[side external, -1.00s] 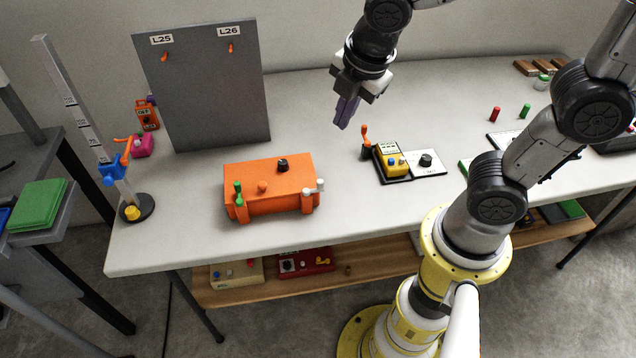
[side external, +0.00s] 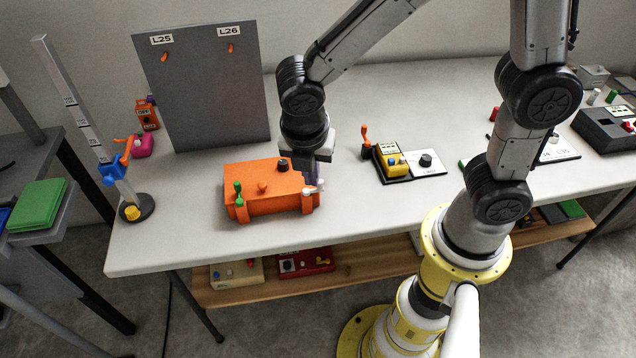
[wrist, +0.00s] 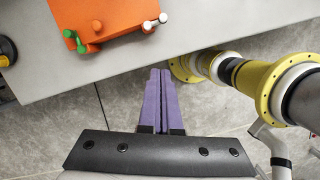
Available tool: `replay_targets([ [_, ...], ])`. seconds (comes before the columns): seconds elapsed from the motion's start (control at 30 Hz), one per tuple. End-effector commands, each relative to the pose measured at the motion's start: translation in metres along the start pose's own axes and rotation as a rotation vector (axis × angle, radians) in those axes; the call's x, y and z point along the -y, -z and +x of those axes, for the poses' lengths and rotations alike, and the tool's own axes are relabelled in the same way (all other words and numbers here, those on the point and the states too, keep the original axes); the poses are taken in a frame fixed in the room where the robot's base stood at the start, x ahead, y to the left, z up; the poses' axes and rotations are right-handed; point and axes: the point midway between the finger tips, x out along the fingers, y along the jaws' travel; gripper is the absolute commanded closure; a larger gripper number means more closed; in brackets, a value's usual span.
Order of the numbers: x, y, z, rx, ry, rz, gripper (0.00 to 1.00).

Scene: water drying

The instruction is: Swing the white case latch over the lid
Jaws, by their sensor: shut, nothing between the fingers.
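The orange case (side external: 262,205) sits on the grey table with its lid down. It also shows at the top of the wrist view (wrist: 118,16). The white latch (side external: 307,193) is at its front right corner; in the wrist view its white end (wrist: 162,18) sticks out sideways at the case's right edge. The green latch (side external: 239,198) is at the front left corner. My gripper (side external: 317,184) is shut and empty, its purple fingers just behind or beside the white latch; I cannot tell whether they touch. In the wrist view the fingertips (wrist: 160,71) appear below the latch, apart from it.
A black knob (side external: 283,165) is on the lid, near my gripper. A grey panel (side external: 205,90) stands behind the case. A yellow device on a black base (side external: 396,164) lies to the right. The table's front edge (side external: 200,258) is close; table between case and yellow device is clear.

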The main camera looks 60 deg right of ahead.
Motion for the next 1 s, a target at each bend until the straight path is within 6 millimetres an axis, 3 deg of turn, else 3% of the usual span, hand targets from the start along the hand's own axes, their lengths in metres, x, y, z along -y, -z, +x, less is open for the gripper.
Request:
replay_targets([
  [0.17, 0.001, 0.0, 0.018, 0.001, 0.007, 0.001, 1.0],
  [0.6, 0.002, 0.0, 0.103, -0.001, 0.009, 0.0, 1.0],
  [0.8, 0.001, -0.028, 0.106, -0.001, 0.002, 0.006, 1.0],
  [1.0, 0.001, -0.038, 0.109, 0.0, 0.002, 0.002, 1.0],
])
